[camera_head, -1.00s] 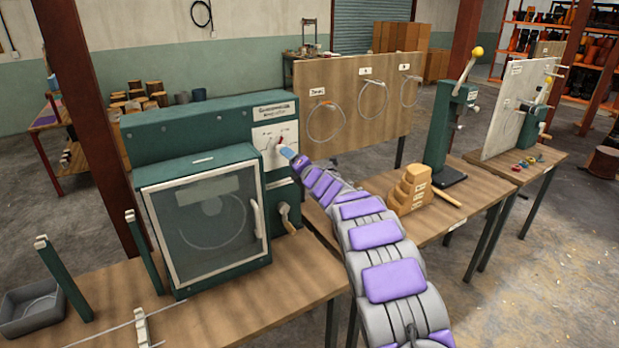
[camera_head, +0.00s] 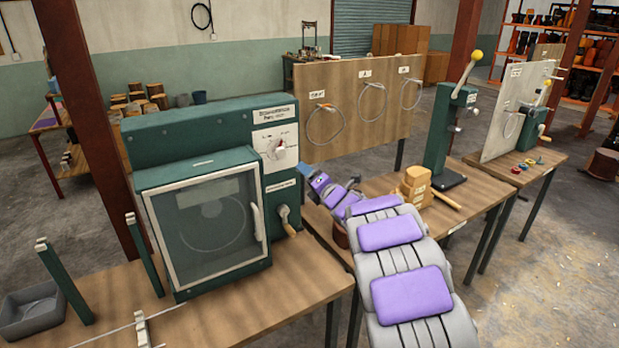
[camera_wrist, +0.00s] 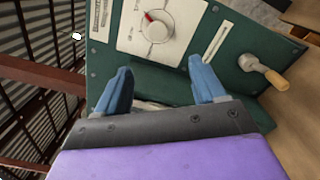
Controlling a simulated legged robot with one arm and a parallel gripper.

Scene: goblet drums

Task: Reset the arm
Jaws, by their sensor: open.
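My arm with purple pads reaches in from the lower right in the head view. My gripper (camera_head: 305,169) is just right of the green machine (camera_head: 190,122), below its dial. In the wrist view my gripper (camera_wrist: 160,88) shows two blue fingers spread apart with nothing between them. Beyond the fingers is the machine's white panel with a round dial (camera_wrist: 157,26) bearing a red mark. The dial also shows in the head view (camera_head: 279,152), clear of the gripper. A lever with a wooden handle (camera_wrist: 276,78) is at the right of the wrist view.
The machine's glass door (camera_head: 207,222) is closed. A board with hanging wire loops (camera_head: 360,108) stands behind. A grey bin (camera_head: 32,310) is at lower left.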

